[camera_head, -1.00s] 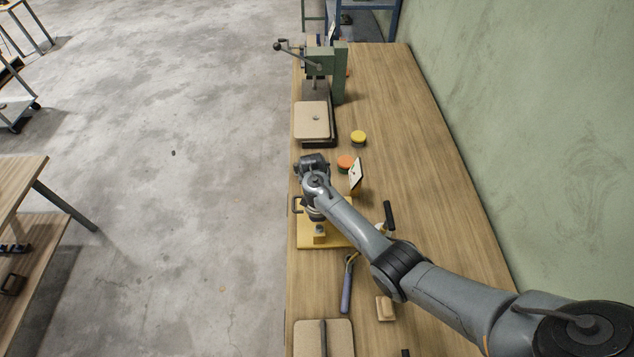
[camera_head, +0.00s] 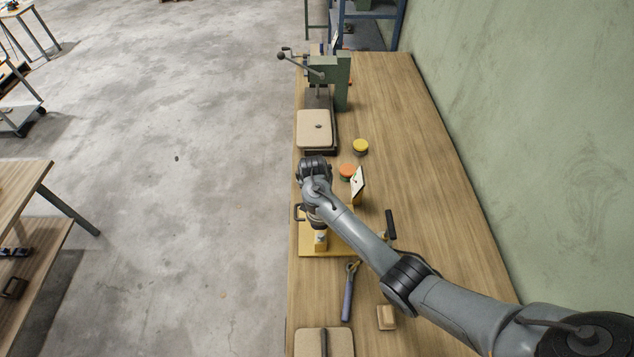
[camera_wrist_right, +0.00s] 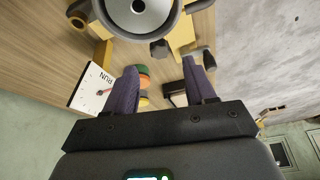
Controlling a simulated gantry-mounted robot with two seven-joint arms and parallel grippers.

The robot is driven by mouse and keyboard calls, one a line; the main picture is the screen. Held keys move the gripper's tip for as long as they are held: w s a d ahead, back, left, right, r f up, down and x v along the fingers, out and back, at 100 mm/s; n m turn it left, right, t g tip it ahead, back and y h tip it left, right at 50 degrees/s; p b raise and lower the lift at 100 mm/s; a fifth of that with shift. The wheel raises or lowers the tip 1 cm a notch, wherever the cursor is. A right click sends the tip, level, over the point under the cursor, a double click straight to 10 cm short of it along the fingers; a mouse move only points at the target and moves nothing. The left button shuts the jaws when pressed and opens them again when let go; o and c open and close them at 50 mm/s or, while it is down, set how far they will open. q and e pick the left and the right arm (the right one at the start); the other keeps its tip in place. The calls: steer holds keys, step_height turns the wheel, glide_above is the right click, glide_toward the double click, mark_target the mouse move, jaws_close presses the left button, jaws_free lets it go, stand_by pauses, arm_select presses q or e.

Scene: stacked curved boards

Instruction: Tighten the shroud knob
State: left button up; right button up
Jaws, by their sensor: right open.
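A yellow fixture (camera_head: 307,249) stands on the bench, mostly under my right arm. In the right wrist view its yellow body (camera_wrist_right: 182,32) shows near the top, with a round grey disc in a dark ring (camera_wrist_right: 140,12). A small dark knob (camera_wrist_right: 160,48) sits beside the ring; I cannot tell for sure that it is the shroud knob. My right gripper (camera_wrist_right: 160,66) is open, its fingers on either side of the view below the dark knob, with no visible contact. The arm hides these fingers in the head view. My left gripper is not in view.
A tilted white card marked RUN (camera_wrist_right: 93,88) stands beside the fixture. An orange-topped puck (camera_head: 347,171) and yellow-topped puck (camera_head: 360,146) lie beyond. A blue-handled tool (camera_head: 347,298) and small block (camera_head: 386,317) lie nearer. A green press (camera_head: 342,80) stands farther along.

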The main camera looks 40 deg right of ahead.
steer(key=shift+v, duration=2.65)
